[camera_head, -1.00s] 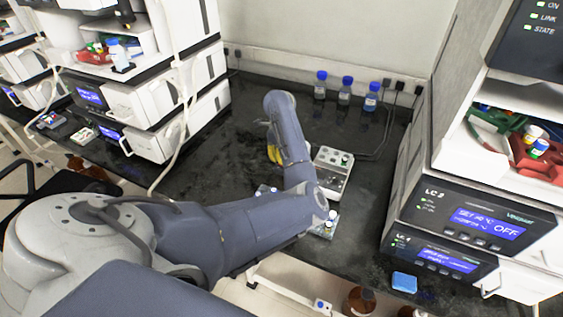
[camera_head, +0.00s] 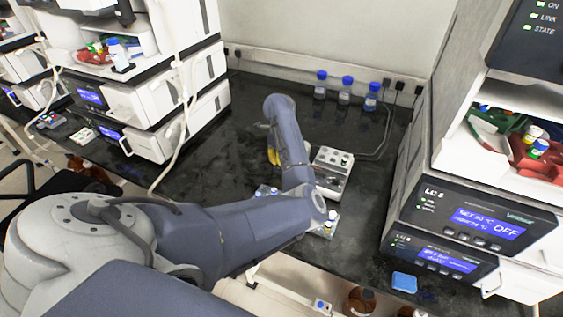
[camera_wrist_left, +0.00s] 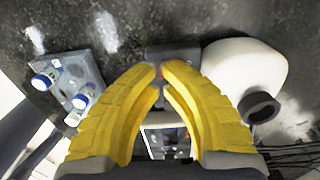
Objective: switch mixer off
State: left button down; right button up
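My left gripper's yellow fingers (camera_wrist_left: 160,72) fill the middle of the left wrist view. Their tips are close together, with only a narrow gap and nothing seen held. A white rounded body with a black round cup, which looks like the mixer (camera_wrist_left: 240,68), lies just right of the fingers. A dark block (camera_wrist_left: 186,52) is right at the fingertips; whether they touch it I cannot tell. In the head view the yellow fingers (camera_head: 273,156) show partly beside my forearm, which hides the mixer there. My right gripper is in neither view.
A pale block with vials (camera_head: 332,168) stands right of my left arm. A small rack with blue-capped vials (camera_wrist_left: 75,82) shows at left in the wrist view. Blue-capped bottles (camera_head: 345,92) stand at the back wall. Instrument stacks (camera_head: 470,230) flank the dark bench.

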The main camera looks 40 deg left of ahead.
pick_arm(q)
jog(key=shift+f, duration=0.9)
dwell(0.5)
jog(key=shift+r, duration=2.55)
